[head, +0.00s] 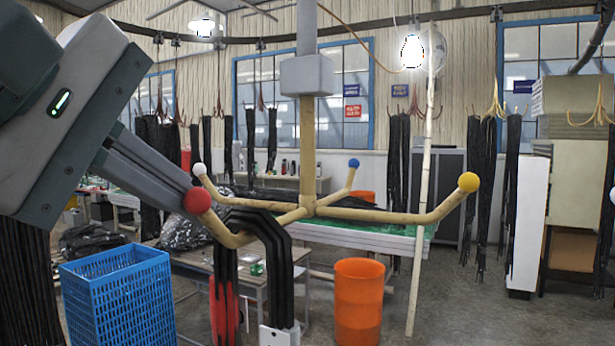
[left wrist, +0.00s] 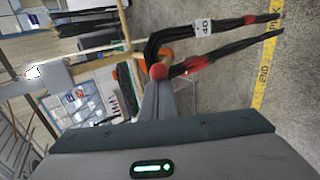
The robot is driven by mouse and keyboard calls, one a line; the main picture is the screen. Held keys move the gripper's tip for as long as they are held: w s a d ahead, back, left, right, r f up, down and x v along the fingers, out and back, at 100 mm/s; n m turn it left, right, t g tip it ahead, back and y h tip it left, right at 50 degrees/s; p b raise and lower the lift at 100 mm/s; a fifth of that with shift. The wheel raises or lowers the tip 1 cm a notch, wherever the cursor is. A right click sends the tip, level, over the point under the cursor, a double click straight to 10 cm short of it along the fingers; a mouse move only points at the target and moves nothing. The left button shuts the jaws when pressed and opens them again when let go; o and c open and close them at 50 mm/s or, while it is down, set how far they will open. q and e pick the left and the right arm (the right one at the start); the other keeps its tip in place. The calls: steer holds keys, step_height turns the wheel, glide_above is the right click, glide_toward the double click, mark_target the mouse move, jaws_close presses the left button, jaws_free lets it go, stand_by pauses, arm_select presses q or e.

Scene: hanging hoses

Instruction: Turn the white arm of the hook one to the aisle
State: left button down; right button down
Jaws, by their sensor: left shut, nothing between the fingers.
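The hook hangs on a grey-capped post (head: 307,130) with tan arms tipped by coloured balls. The white ball (head: 199,169) is on the arm at back left, the blue ball (head: 354,163) at back right, the yellow ball (head: 468,182) at right, and the red ball (head: 197,200) at front left. Black hoses (head: 255,225) drape over the red arm. My left gripper (head: 188,190) is shut and empty, its tips at the red ball; I cannot tell whether they touch. The red ball also shows at the fingertips in the left wrist view (left wrist: 158,71). My right gripper is out of view.
A blue crate (head: 120,295) stands at lower left and an orange bin (head: 358,300) below the hook. A yellow floor line (left wrist: 264,70) shows in the left wrist view. Open floor lies at right.

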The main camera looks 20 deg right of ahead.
arm_select(q)
steer(key=shift+s+d+p, duration=0.2)
steer(key=shift+s+d, duration=0.6)
steer(key=shift+s, duration=0.2)
steer(key=shift+s+d+p, duration=0.2)
steer(key=shift+s+d, duration=0.6)
steer(key=shift+s, duration=0.15)
steer(key=s+d+b, duration=0.1)
steer(key=s+d, duration=0.1)
steer(key=d, duration=0.7)
steer(key=s+d+b, duration=0.1)
steer(key=s+d, duration=0.1)
steer(key=d, duration=0.7)
steer(key=shift+s+d+f, duration=0.15)
steer(key=shift+s, duration=0.1)
